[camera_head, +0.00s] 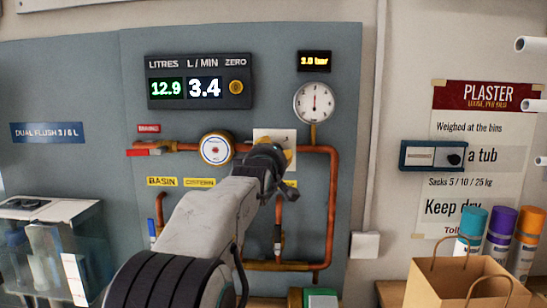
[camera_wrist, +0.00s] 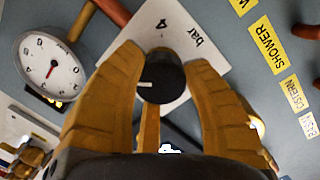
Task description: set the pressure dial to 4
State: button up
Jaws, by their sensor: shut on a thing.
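The pressure dial is a black round knob (camera_wrist: 160,80) on a white plate (camera_wrist: 190,48) printed with "4" and "bar" in the wrist view. A pale mark on the knob points left in that view, away from the "4". My gripper (camera_wrist: 162,66) has its yellow fingers on both sides of the knob, shut on it. In the head view, my gripper (camera_head: 276,162) hides the knob and most of the plate (camera_head: 268,132). A small display (camera_head: 314,61) appears to read 3.0 bar. The round gauge (camera_head: 314,102) below it has its needle pointing up.
A flow display (camera_head: 199,81) reads 12.9 litres and 3.4 L/min. A paper bag (camera_head: 455,285) and spray cans (camera_head: 500,235) stand at the lower right.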

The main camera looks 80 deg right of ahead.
jog(key=shift+f+m+b, duration=0.1)
jog(key=shift+m+b, duration=0.5)
jog(key=shift+b, duration=0.15)
jog(key=m+b, duration=0.1)
jog(key=m, duration=0.2)
jog(key=shift+r, duration=0.2)
jog(key=shift+m, duration=0.4)
jog(key=shift+w+r, duration=0.1)
jog(key=shift+r, duration=0.15)
jog(key=o, duration=0.8)
jog(key=shift+c, duration=0.2)
jog(key=o, duration=0.4)
jog(key=shift+f+y, duration=0.25)
jog(key=shift+y, duration=0.05)
jog(key=shift+o, duration=0.2)
jog(key=a, duration=1.2)
jog(key=shift+w+r, duration=0.2)
jog(key=shift+r, duration=0.1)
